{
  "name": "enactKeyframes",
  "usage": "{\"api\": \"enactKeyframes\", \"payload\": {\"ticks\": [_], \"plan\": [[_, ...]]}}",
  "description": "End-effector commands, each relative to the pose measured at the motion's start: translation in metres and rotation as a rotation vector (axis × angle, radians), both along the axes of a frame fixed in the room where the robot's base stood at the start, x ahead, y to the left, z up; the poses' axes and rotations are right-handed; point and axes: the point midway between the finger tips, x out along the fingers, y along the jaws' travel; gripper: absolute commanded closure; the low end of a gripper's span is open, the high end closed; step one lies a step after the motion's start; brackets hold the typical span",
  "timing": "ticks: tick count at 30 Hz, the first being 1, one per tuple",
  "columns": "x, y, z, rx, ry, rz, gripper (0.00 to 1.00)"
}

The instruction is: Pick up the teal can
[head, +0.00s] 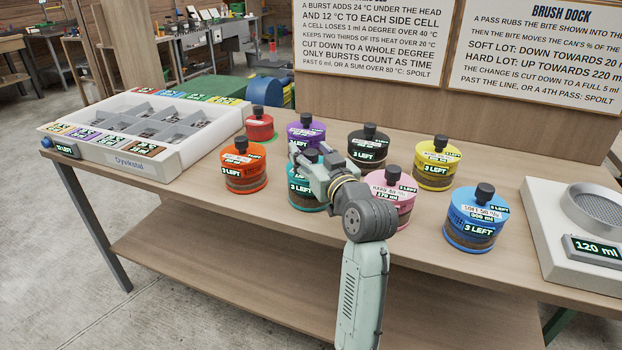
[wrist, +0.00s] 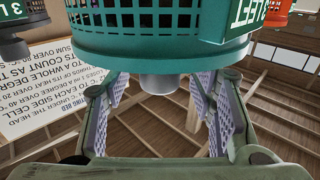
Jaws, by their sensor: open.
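The teal can (head: 298,196) stands upright on the wooden bench, in the front row between an orange and a pink can. My arm and gripper (head: 312,172) are over it in the head view and hide its top and much of its right side. The fingers are open, with nothing visibly clamped.
Close by stand the orange can (head: 244,172), purple can (head: 305,135), black can (head: 367,150) and pink can (head: 390,205). The yellow can (head: 436,168) and blue can (head: 474,222) are further right, the red can (head: 259,126) behind left. A white compartment tray (head: 165,160) and a scale-like dock (head: 560,225) flank them.

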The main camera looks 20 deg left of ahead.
Motion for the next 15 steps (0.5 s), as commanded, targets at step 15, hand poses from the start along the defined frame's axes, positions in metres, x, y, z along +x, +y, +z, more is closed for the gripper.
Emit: {"api": "enactKeyframes", "payload": {"ticks": [15], "plan": [[0.0018,0.0018,0.0,0.0,-0.001,0.0,0.66]]}}
